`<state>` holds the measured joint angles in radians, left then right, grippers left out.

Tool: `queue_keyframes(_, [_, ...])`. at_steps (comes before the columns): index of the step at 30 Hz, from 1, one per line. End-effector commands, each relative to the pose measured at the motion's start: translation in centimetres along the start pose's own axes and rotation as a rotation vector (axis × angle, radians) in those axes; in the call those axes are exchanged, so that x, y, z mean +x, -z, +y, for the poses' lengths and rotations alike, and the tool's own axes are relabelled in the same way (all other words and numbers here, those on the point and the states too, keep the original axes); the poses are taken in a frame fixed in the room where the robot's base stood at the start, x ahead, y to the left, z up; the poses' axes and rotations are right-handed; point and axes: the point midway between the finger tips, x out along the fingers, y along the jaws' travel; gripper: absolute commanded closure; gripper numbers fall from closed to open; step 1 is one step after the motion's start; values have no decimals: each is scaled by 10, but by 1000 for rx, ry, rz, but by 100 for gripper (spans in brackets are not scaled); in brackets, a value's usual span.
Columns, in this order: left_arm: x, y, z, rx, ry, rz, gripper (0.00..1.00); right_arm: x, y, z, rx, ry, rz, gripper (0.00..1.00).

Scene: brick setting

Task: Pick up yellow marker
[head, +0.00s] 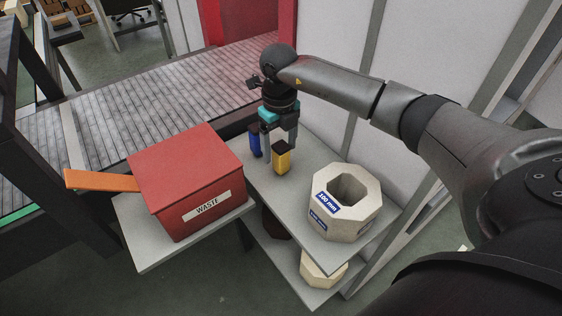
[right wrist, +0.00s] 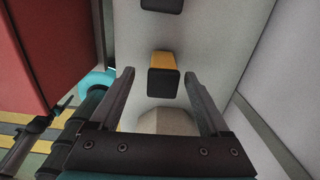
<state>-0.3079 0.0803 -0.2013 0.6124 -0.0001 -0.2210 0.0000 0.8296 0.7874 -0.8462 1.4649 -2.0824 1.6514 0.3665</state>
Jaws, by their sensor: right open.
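The yellow marker (head: 282,160) is a short upright block with a dark top on the grey shelf. In the right wrist view the yellow marker (right wrist: 160,60) shows its dark end just ahead of and between the fingertips. My right gripper (head: 280,149) points down over the shelf, open, its fingers beside the yellow marker; in the head view the marker stands in front. In the right wrist view the right gripper (right wrist: 158,72) has nothing between its jaws that I can see being held. My left gripper is not in view.
A blue marker (head: 254,142) with a dark top stands close behind the yellow one. A red WASTE box (head: 190,178) stands to the left, an octagonal concrete block (head: 343,222) to the right. A pale wall (head: 340,120) rises behind the shelf.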

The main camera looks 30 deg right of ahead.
Motion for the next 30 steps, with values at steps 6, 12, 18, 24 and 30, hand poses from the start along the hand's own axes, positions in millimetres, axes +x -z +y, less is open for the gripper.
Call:
queue_keyframes(6, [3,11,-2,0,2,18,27,14,1,-1,1,-1,2,20])
queue_keyframes(12, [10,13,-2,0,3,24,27,45,2,-3,0,-2,3,20])
queue_keyframes(18, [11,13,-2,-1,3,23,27,55,2,-3,0,-1,-1,20])
queue_keyframes(24, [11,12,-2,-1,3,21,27,54,2,-3,0,-1,-1,29])
queue_keyframes(30, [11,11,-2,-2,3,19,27,54,2,-3,0,0,-1,52])
